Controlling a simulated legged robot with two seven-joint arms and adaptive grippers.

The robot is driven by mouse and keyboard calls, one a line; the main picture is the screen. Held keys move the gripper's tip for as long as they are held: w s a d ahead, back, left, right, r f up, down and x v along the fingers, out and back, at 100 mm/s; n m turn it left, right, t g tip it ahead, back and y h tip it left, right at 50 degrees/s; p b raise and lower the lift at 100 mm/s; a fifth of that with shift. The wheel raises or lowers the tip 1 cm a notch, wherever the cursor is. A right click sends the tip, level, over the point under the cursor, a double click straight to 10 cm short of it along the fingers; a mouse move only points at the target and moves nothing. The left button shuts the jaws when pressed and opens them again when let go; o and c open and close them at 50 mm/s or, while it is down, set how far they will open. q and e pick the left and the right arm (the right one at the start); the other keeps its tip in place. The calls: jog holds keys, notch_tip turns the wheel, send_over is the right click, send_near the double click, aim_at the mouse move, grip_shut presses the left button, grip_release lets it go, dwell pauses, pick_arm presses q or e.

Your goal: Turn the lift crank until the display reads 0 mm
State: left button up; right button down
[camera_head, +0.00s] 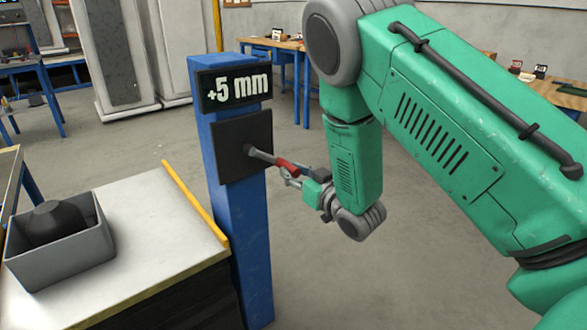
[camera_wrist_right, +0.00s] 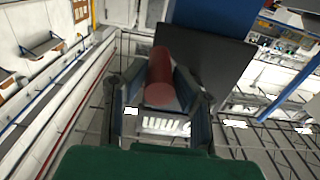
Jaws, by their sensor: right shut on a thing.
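The display (camera_head: 236,88) at the top of the blue post (camera_head: 236,235) reads +5 mm. Below it, the crank's metal arm (camera_head: 260,154) comes out of a dark square plate (camera_head: 239,132) and points right and slightly down. Its red handle (camera_head: 287,165) is at the outer end. My right gripper (camera_head: 291,174) is shut on the red handle. In the right wrist view the handle (camera_wrist_right: 160,78) lies between the two fingers. The fingers partly hide the handle in the head view. My left gripper is not in view.
A workbench (camera_head: 165,240) with a yellow edge strip (camera_head: 196,206) stands left of the post. A grey bin (camera_head: 60,245) holding a dark object (camera_head: 54,222) sits on it. The floor right of the post is clear. Tables (camera_head: 275,46) stand farther back.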

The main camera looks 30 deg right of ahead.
jog(key=f+m, duration=0.1)
jog(key=a+m+p, duration=0.1)
jog(key=shift+s+a+f+m, duration=0.1)
jog(key=shift+a+f+m, duration=0.05)
jog(key=shift+f+m, duration=0.25)
jog(key=c, duration=1.3)
grip_release()
jog(key=shift+s, duration=0.1)
jog(key=s, duration=0.7)
jog(key=s+d, duration=0.1)
jog(key=s, duration=0.3)
jog(key=shift+s, duration=0.35)
